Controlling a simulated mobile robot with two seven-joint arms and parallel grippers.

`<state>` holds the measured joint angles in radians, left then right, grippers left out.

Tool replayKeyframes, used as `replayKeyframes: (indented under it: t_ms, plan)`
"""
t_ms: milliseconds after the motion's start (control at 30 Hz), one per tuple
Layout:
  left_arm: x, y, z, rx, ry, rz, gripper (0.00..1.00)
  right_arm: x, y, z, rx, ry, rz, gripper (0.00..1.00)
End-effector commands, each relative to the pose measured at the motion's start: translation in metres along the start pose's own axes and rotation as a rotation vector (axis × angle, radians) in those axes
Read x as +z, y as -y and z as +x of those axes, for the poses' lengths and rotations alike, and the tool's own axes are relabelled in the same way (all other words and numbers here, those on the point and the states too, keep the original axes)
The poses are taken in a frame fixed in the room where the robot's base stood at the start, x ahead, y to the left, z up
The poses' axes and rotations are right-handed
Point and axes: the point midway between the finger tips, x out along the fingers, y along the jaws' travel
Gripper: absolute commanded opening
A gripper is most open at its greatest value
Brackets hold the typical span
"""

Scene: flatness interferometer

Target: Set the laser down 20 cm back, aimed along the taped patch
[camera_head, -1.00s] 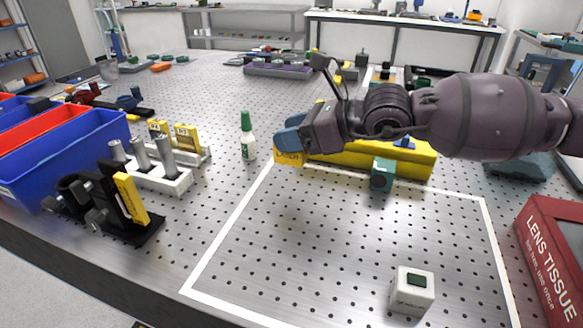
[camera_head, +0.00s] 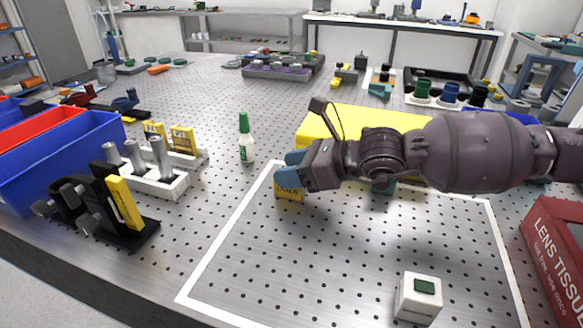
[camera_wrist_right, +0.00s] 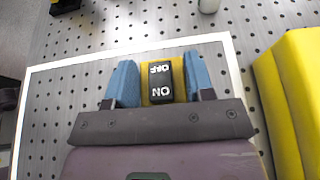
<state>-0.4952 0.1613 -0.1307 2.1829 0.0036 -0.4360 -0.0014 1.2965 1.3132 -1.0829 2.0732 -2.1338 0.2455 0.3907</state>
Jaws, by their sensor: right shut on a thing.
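The laser is a small yellow block (camera_head: 289,192). The right wrist view shows its black ON/OFF switch (camera_wrist_right: 160,82). My right gripper (camera_head: 291,171) is shut on it, with a blue finger on either side. The taped patch is a white tape outline (camera_head: 233,227) on the perforated table. The laser is at the patch's back left corner, close inside the left tape line, which also shows in the right wrist view (camera_wrist_right: 90,57). I cannot tell whether it touches the table. My left gripper is not in view.
A green-capped bottle (camera_head: 246,145) stands left of the patch. A white box with a green top (camera_head: 416,302) stands at the front right, beside a red lens tissue box (camera_head: 556,255).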

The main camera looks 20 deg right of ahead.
Motion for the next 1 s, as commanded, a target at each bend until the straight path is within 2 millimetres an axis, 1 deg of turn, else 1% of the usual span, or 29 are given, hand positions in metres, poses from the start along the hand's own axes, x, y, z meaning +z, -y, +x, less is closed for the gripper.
replayKeyframes:
  t_ms: [67,100,233,267,600,667,800,1000]
  plan:
    - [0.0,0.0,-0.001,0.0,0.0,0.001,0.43,0.001,0.0,0.0,0.0,0.004,-0.001,0.0]
    - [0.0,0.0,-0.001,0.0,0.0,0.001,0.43,0.0,0.0,0.0,0.0,0.001,0.0,0.52]
    - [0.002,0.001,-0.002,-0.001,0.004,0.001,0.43,0.0,0.0,0.0,0.0,0.0,0.0,0.72]
    - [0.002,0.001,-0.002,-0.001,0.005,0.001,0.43,-0.001,0.0,0.0,0.0,0.0,0.0,0.74]
    - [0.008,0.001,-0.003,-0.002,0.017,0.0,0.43,0.001,0.0,-0.001,-0.001,0.0,-0.001,0.74]
    - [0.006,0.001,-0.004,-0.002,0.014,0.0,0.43,0.001,0.001,-0.007,-0.002,-0.001,0.0,0.74]
    - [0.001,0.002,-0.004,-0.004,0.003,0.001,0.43,0.002,0.001,-0.027,-0.003,0.0,-0.001,0.74]
    - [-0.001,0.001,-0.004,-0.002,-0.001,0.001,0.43,0.001,0.001,-0.055,-0.003,-0.001,0.0,0.74]
